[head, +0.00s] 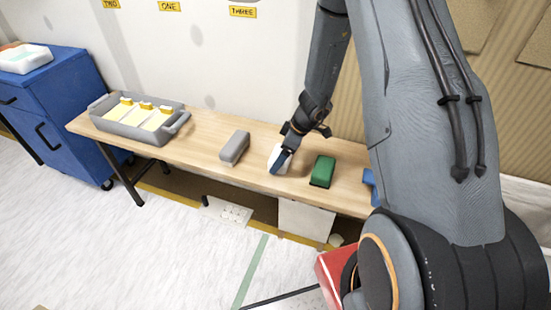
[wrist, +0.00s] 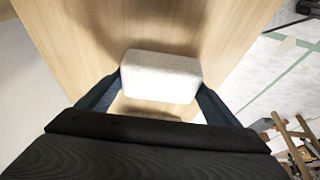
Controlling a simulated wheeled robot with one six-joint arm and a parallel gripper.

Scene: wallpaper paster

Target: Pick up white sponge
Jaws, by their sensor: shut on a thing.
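The white sponge (wrist: 160,76) is a pale block with rounded edges, between the two fingers of my gripper (wrist: 155,98) in the wrist view. My gripper is shut on it, one finger at each end. In the head view my gripper (head: 280,160) is at the wooden table (head: 205,146), and the white sponge (head: 273,155) shows partly behind a finger. The wrist view shows a shadow on the wood beside the sponge. I cannot tell whether the sponge touches the table.
A grey sponge (head: 235,147) lies left of my gripper, and a green sponge (head: 322,171) lies close on its right. A blue object (head: 369,184) is partly hidden by my arm. A grey tray (head: 112,126) with yellow items stands at the table's left end, near a blue cabinet (head: 62,105).

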